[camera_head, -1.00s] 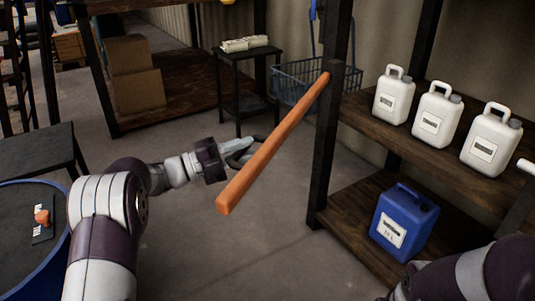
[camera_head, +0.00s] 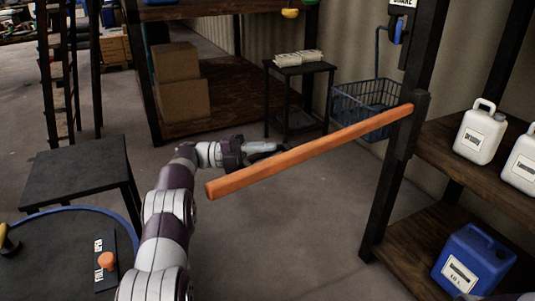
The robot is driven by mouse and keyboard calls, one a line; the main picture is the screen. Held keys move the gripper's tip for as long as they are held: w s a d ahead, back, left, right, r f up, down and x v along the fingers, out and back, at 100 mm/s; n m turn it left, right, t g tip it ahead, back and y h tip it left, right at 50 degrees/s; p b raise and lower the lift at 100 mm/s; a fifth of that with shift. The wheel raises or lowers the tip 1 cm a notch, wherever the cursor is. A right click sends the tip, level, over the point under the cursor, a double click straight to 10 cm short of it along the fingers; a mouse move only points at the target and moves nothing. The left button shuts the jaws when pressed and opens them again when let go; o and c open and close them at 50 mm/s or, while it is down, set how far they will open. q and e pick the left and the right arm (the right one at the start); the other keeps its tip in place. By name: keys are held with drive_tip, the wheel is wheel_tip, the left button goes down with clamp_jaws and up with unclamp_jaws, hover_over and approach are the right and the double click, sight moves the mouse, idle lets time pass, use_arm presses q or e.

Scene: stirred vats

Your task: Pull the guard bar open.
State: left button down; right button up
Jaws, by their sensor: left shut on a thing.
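My right gripper is not in view.
A shelf (camera_head: 440,150) with white jugs (camera_head: 480,133) and a blue canister (camera_head: 473,262) stands at the right. A blue basket (camera_head: 365,105) and a small black table (camera_head: 300,68) stand behind the bar. A round vat (camera_head: 70,250) with a lever panel (camera_head: 105,262) is at lower left. Open floor lies below the bar.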

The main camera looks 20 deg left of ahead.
use_arm(q)
drive_tip(key=c, duration=1.3)
unclamp_jaws()
drive_tip(key=shift+o, duration=1.2)
drive_tip(key=shift+w+d, duration=0.15)
drive_tip(key=shift+d, duration=0.05)
drive_tip(key=p+v, duration=0.1)
drive_tip(key=v, duration=0.6)
drive_tip(key=shift+a, duration=0.3)
drive_tip(key=shift+f, duration=0.1)
